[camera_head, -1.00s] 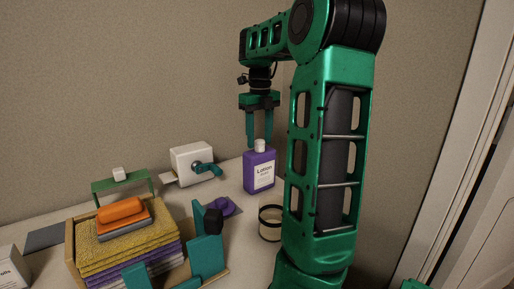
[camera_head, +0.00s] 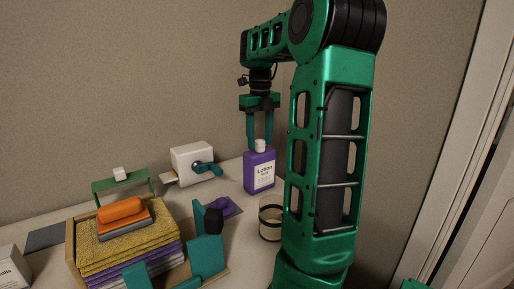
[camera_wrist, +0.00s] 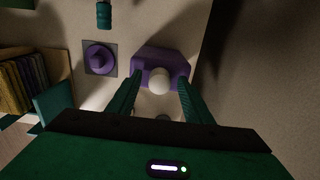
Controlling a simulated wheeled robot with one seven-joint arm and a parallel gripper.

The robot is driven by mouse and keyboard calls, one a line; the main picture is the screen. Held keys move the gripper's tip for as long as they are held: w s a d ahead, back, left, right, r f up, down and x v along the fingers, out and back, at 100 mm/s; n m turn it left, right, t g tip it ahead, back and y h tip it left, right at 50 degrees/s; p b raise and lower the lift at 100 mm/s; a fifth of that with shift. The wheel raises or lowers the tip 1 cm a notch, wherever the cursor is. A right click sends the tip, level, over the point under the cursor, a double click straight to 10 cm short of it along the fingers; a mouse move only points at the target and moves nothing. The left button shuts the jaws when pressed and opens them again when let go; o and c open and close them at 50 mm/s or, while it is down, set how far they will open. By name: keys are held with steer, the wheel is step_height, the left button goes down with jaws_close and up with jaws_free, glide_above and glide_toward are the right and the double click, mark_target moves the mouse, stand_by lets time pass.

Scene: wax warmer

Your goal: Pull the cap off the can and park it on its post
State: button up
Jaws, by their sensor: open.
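A purple bottle labelled "Lotion" (camera_head: 259,172) with a white cap (camera_head: 261,146) stands upright at the back, left of my arm. The cap also shows in the wrist view (camera_wrist: 159,81). My gripper (camera_head: 260,143) points down over the bottle, open and empty. In the wrist view its fingertips (camera_wrist: 160,79) lie on either side of the white cap; contact cannot be told. A short purple peg (camera_wrist: 99,58) stands on a dark square plate left of the bottle. A pale round can (camera_head: 270,228) with a dark rim stands in front of the bottle, partly hidden by my arm.
A white box with a teal crank (camera_head: 191,163) stands left of the bottle. Stacked towels (camera_head: 125,246) topped by an orange-handled tool (camera_head: 121,211) fill a wooden tray. Teal blocks (camera_head: 206,256) stand in front. The wall (camera_head: 130,80) is close behind.

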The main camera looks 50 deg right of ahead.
mark_target(260, 140)
jaws_close()
steer(key=shift+r, duration=0.35)
stand_by(0.7)
steer(key=shift+r, duration=2.45)
